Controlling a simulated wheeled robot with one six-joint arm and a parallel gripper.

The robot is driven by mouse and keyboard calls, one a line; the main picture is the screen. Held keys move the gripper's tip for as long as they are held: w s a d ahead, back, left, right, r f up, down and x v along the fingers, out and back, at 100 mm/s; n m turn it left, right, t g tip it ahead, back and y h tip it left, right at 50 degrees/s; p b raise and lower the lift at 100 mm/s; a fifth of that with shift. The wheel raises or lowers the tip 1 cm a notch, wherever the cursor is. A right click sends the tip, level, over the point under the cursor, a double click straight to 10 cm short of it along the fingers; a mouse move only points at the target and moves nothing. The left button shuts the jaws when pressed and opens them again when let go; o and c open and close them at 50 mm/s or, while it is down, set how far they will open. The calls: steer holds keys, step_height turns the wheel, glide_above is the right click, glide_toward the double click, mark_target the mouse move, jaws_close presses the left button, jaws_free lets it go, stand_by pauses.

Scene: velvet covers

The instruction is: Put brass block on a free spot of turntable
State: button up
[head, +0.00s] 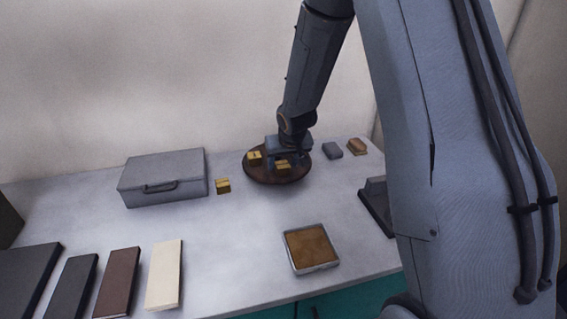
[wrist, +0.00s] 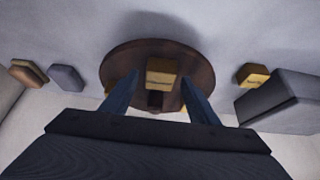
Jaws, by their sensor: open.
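The turntable (head: 262,178) is a dark brown round disc at the back of the table, also in the wrist view (wrist: 125,55). One brass block (head: 283,165) sits on its front part and shows between my fingertips in the wrist view (wrist: 161,66). Another brass block (head: 254,158) sits on its left part. A third brass block (head: 223,186) stands on the table left of the turntable, also in the wrist view (wrist: 252,73). My gripper (wrist: 160,76) is open over the turntable, fingers either side of the front block; contact cannot be told. My gripper hides the turntable's back.
A grey case (head: 163,178) stands at the left. A grey block (head: 332,150) and a brown block (head: 357,147) lie right of the turntable. A square tray (head: 311,268) lies in front. Several flat panels (head: 165,275) lie front left. The table's middle is clear.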

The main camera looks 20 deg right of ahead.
steer(key=p+v, duration=0.8)
steer(key=v, duration=0.4)
steer(key=s+r+g, duration=0.2)
steer(key=s, duration=1)
steer(key=s+r+g, duration=0.2)
steer(key=s, duration=1)
steer(key=shift+r, duration=0.35)
steer(key=shift+g, duration=0.3)
step_height(320, 180, down, 5)
steer(key=b, duration=0.5)
steer(key=shift+f, duration=0.25)
